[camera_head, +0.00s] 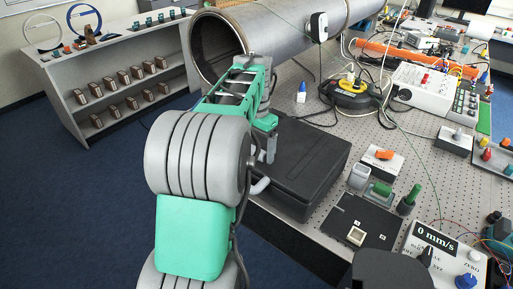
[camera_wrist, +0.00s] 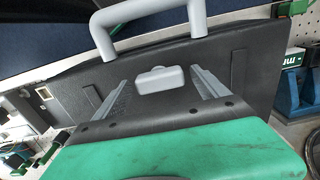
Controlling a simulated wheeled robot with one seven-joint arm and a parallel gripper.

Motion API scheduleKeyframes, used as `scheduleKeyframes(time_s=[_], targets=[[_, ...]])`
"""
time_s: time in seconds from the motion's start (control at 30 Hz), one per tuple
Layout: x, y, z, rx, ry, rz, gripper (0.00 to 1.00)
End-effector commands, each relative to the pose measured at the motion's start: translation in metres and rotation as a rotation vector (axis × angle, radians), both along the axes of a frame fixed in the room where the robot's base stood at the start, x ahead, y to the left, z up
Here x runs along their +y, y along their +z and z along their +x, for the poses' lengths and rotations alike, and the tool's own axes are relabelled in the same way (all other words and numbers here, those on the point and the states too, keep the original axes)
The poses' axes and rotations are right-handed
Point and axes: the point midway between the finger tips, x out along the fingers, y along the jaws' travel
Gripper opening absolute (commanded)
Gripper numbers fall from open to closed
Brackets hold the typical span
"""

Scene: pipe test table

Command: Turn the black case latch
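The black case (camera_head: 305,160) lies closed on the perforated table in the head view, partly hidden by my arm. Its grey handle (camera_head: 260,186) sticks out at the near left side. In the wrist view the case (camera_wrist: 255,52) fills the middle, with the handle (camera_wrist: 150,12) at the top. The light grey latch (camera_wrist: 160,79) sits on the case side below the handle. My gripper (camera_wrist: 160,88) is open, with one finger on each side of the latch in the picture. I see no finger touching the latch. In the head view, my arm hides the latch.
A large grey pipe (camera_head: 280,32) lies behind the case. A black plate (camera_head: 360,222), a green-handled tool (camera_head: 409,200) and a speed display box (camera_head: 440,262) stand to the right. A shelf (camera_head: 120,75) stands at the left, beyond open blue floor.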

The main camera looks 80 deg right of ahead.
Motion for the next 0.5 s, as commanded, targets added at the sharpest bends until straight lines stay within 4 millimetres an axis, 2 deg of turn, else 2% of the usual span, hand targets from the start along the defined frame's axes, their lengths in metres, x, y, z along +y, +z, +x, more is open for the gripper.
scheduleKeyframes(time_s=[0.27, 0.37, 0.5], targets=[[0.000, 0.001, 0.000, 0.000, 0.001, 0.001, 0.85], [0.000, 0.011, 0.000, 0.000, 0.001, -0.001, 0.85], [-0.001, 0.040, 0.000, -0.001, 0.001, -0.004, 0.85]])
